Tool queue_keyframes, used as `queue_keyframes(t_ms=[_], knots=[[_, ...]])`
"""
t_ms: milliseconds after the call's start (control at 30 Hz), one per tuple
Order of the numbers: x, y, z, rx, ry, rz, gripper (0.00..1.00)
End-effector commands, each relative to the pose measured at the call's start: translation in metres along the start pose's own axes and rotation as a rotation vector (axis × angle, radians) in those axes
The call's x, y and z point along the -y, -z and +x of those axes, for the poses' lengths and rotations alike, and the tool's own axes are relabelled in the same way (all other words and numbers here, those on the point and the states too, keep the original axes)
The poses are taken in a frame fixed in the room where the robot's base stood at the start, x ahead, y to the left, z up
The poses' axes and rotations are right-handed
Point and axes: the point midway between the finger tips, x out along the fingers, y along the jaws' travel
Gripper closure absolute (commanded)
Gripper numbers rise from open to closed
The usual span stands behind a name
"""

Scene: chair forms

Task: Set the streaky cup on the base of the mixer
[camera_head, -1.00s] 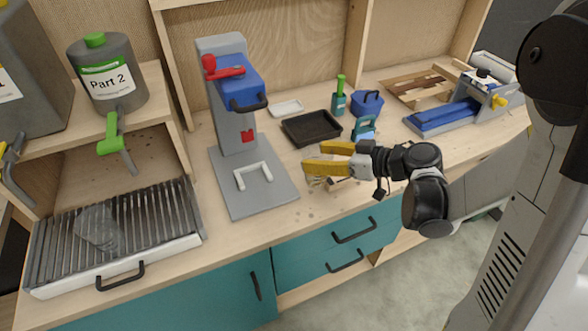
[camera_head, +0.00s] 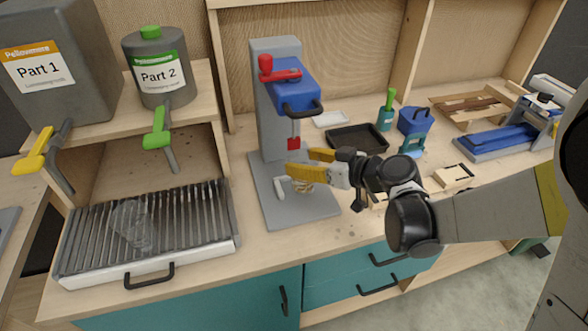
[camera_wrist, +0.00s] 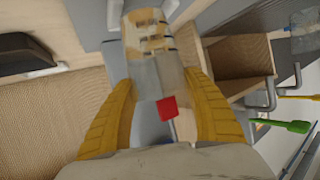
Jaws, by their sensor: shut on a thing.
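The mixer (camera_head: 262,110) is a grey column with a blue head, a red lever and a red-tipped stirrer hanging down. Its flat grey base (camera_head: 295,212) carries a pale U-shaped bracket (camera_head: 279,188), partly hidden by my gripper. My gripper (camera_head: 303,164) has yellow fingers shut on the streaky cup (camera_head: 303,184), a small clear cup with tan streaks. It holds the cup over the base, near the bracket. Whether the cup touches the base I cannot tell. In the wrist view the cup (camera_wrist: 148,40) sits between the fingers (camera_wrist: 158,85).
Another clear cup (camera_head: 130,222) lies on the slatted grate (camera_head: 80,235) at left. Dispensers Part 1 (camera_head: 60,90) and Part 2 (camera_head: 157,85) stand on a shelf. A black tray (camera_head: 357,140), blue container (camera_head: 415,121) and green-handled bottle (camera_head: 386,115) are behind and right of my gripper.

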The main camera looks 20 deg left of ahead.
Motion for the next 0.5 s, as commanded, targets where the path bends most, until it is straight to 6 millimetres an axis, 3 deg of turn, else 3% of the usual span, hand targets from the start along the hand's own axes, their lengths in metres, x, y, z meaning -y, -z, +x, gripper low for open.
queue_keyframes(t_ms=[333, 500], knots=[[0.002, 0.013, 0.032, -0.001, 0.001, 0.000, 0.59], [-0.002, -0.019, 0.043, -0.001, -0.001, 0.001, 0.59]])
